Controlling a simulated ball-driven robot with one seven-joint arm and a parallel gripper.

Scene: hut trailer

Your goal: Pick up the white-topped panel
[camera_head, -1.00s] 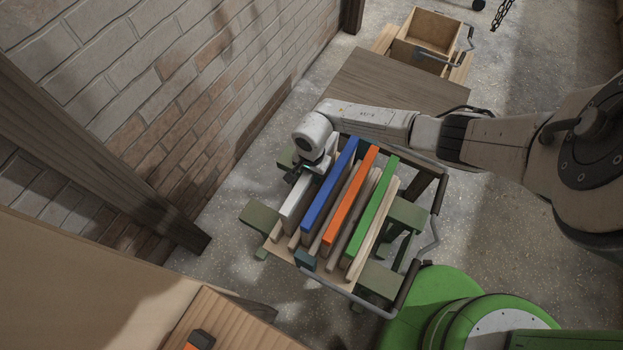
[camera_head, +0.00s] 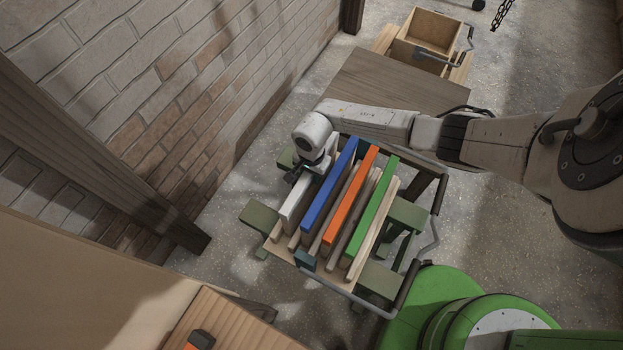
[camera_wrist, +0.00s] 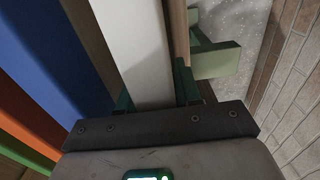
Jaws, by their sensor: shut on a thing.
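The white-topped panel (camera_head: 293,207) stands on edge at the left end of a row of panels in a wooden rack. Its white top also shows in the wrist view (camera_wrist: 136,45), running down between my fingers. My gripper (camera_head: 304,177) is over the panel's far part and shut on it. In the wrist view my gripper (camera_wrist: 155,92) has one green finger on each side of the white top. The panel's lower part is hidden in the rack.
Blue (camera_head: 330,187), orange (camera_head: 350,195) and green (camera_head: 371,208) topped panels stand close to the right. The rack (camera_head: 283,249) has pale wooden dividers and sits on green supports. A brick wall (camera_head: 160,90) rises on the left. An open wooden box (camera_head: 408,51) stands at the back.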

